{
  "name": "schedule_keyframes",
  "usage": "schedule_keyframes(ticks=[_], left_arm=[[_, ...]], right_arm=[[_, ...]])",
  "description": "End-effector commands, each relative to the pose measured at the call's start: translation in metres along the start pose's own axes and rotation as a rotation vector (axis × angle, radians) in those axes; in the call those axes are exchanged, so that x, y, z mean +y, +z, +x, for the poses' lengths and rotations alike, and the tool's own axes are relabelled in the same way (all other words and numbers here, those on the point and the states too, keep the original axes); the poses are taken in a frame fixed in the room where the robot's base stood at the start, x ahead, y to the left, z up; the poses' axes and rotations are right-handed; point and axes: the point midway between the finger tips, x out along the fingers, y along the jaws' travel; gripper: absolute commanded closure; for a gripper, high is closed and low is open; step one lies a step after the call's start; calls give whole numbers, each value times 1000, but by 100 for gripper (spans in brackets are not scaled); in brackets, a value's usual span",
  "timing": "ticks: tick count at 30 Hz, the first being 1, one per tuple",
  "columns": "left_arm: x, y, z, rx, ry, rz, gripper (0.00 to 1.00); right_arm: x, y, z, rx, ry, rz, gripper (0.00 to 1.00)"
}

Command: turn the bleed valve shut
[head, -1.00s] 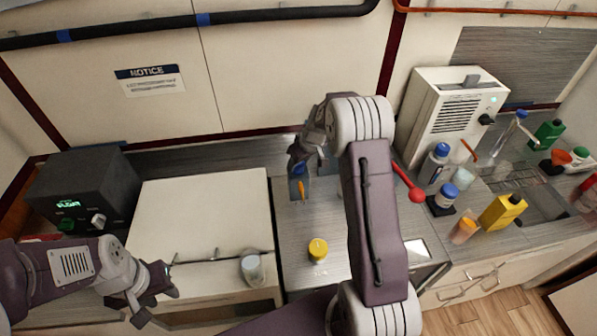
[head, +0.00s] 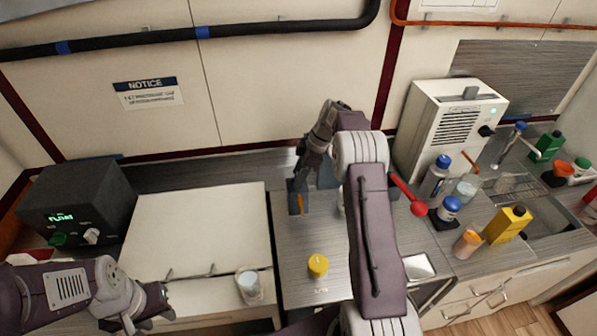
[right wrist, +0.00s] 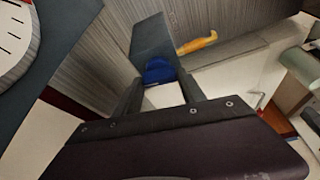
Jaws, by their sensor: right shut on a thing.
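A small dark grey block (head: 297,192) with an orange lever (head: 301,204) stands on the metal counter, left of centre in the head view. I take this to be the bleed valve. My right gripper (right wrist: 163,90) is shut on the blue knob. In the head view my right gripper (head: 303,165) hides the knob. My left gripper (head: 152,308) is open and empty, low on the left.
A red paddle (head: 418,207), blue-capped bottles (head: 437,178) and a white machine (head: 452,125) are at right. A black box (head: 75,212) is at left. A gauge dial (right wrist: 14,40) shows in the wrist view.

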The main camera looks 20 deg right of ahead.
Motion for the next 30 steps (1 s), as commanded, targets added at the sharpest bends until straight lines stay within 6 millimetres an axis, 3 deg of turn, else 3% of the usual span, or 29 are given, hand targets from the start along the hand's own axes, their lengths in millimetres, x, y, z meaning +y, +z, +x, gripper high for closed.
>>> schedule_keyframes(ticks=[10, 29, 30], left_arm=[[0, -2, -18, 0, 0, 0, 64], [0, -2, -20, 0, 0, 0, 64], [0, -2, -20, 0, 0, 0, 64]], right_arm=[[1, 0, -2, -2, -58, -140, 93], [2, 1, 0, -3, -71, -177, 93], [2, 1, 0, -3, -71, -177, 42]])
